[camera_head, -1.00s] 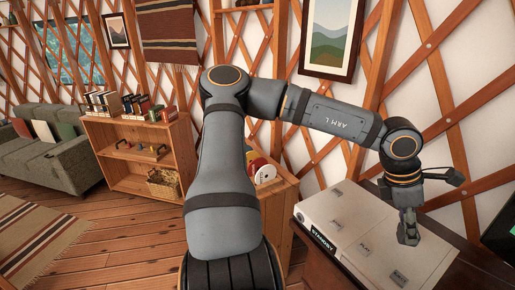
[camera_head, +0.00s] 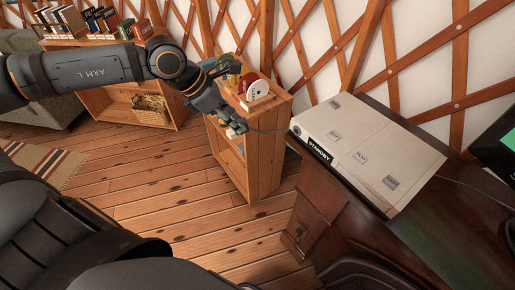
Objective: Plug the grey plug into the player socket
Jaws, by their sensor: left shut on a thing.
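The player (camera_head: 378,150) is a flat whitish box on the dark desk, with a STANDBY display (camera_head: 317,148) on its front edge and several small labelled patches on top. I cannot make out its socket. My left gripper (camera_head: 238,130) is left of the player, in front of the small wooden shelf and clear of the desk. It is shut on the grey plug, which is mostly hidden by the fingers. My right gripper is not in view.
The small wooden shelf (camera_head: 262,150) stands close behind my left gripper, with a white disc (camera_head: 258,90) and coloured items on top. The dark desk (camera_head: 420,235) holds a screen (camera_head: 500,145) at right. The plank floor (camera_head: 200,205) is open below the gripper.

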